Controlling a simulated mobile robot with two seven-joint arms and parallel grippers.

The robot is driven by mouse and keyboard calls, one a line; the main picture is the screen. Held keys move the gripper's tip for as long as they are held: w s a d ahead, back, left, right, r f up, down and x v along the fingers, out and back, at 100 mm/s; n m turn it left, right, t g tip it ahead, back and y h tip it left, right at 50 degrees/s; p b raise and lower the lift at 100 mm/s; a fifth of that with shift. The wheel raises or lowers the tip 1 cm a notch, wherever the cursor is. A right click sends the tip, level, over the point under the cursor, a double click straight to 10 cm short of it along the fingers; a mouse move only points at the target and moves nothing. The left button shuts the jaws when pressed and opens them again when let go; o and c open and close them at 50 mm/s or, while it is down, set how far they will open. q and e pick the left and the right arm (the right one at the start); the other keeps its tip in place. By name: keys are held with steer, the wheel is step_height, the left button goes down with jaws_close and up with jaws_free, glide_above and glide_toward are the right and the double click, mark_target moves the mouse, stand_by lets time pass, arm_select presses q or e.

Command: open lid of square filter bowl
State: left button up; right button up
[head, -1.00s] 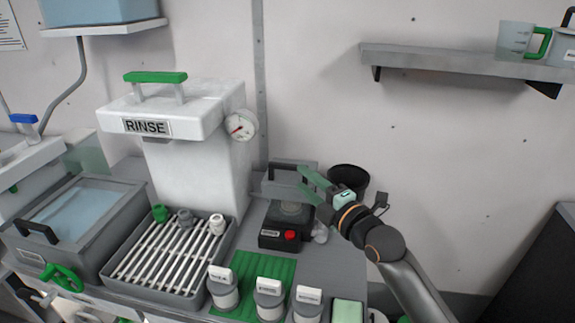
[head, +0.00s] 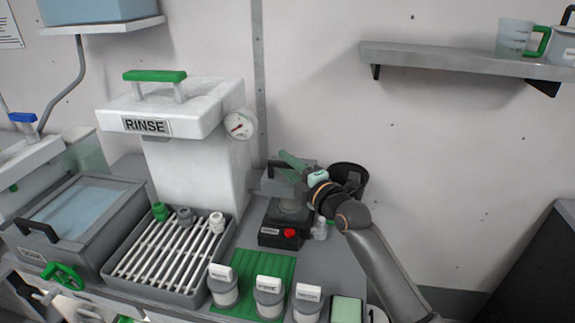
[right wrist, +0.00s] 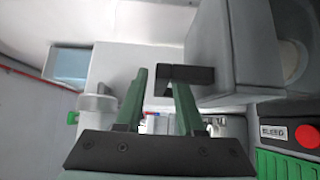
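The square filter bowl (head: 270,187) is a grey box at the back of the bench, right of the white RINSE tower. Its lid carries a black bar handle (right wrist: 187,75), and the lid looks closed. My right gripper (head: 290,162) has green fingers and is at the handle, coming from the right. In the right wrist view the two fingers (right wrist: 160,85) stand apart. The handle's end reaches into the space between their tips, with a gap to the left finger. The right finger overlaps the handle, and I cannot tell whether they touch. My left gripper is not in view.
A black device with a red button (head: 283,236) stands in front of the bowl. A black bucket (head: 352,172) is behind my right wrist. The RINSE tower (head: 195,150) is close on the left. Several labelled jars stand at the bench front. A shelf (head: 450,58) hangs above right.

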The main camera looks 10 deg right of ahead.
jaws_close()
stand_by(1.1)
